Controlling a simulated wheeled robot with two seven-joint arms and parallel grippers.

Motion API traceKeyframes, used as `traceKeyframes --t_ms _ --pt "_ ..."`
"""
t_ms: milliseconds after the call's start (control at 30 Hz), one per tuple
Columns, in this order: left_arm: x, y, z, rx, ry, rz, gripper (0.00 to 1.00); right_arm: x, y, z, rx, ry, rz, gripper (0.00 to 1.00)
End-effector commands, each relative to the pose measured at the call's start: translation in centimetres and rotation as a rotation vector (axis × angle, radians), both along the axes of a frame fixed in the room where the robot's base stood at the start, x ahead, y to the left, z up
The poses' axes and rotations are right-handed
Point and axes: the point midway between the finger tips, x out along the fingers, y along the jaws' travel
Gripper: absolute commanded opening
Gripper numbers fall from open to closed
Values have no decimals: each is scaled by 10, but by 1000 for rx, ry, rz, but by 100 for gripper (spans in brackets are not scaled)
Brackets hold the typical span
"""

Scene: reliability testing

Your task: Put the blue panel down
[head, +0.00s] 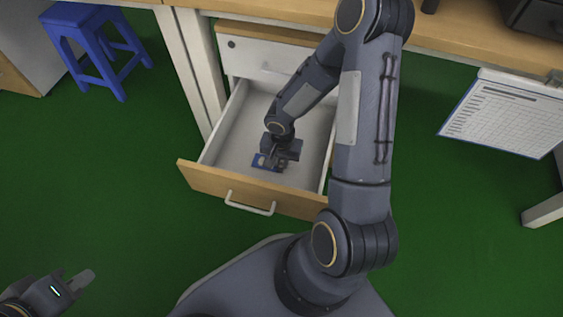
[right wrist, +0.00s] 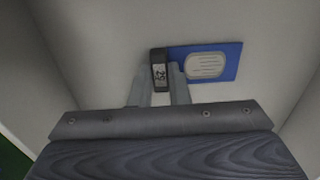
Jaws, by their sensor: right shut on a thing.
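The blue panel (head: 262,161) with a pale label is low inside the open drawer (head: 226,151). My right gripper (head: 273,158) reaches down into the drawer. In the right wrist view my right gripper (right wrist: 160,88) has its fingers shut on either side of the dark piece, at the panel's left end. Whether the panel touches the drawer bottom I cannot tell. My left gripper (head: 70,285) is at the lower left, away from the drawer; its opening is unclear.
The drawer's wooden front (head: 245,193) and pale side walls enclose my right gripper. A blue stool (head: 92,35) stands at the upper left. A printed sheet (head: 505,112) hangs at the right below the wooden desktop (head: 480,45). The green floor around is mostly clear.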

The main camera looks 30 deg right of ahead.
Motion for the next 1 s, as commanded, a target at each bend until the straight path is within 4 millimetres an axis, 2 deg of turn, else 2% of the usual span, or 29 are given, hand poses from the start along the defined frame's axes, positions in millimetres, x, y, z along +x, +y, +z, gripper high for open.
traceKeyframes --t_ms 367,400,533,833,933,1000 --pt "0 0 -5 0 0 0 0 0 -1 -4 -1 -2 0 0" --pt "0 0 -3 0 0 0 0 0 -1 -2 -1 -1 1 21" --pt "0 0 -3 0 0 0 0 0 0 -2 -1 -1 0 37" --pt "0 0 -1 0 0 0 0 0 0 0 -1 -1 0 37" --pt "0 0 6 0 0 0 0 0 0 8 -1 -2 -1 37" --pt "0 0 12 0 0 0 0 1 -1 20 -2 -4 -1 37"
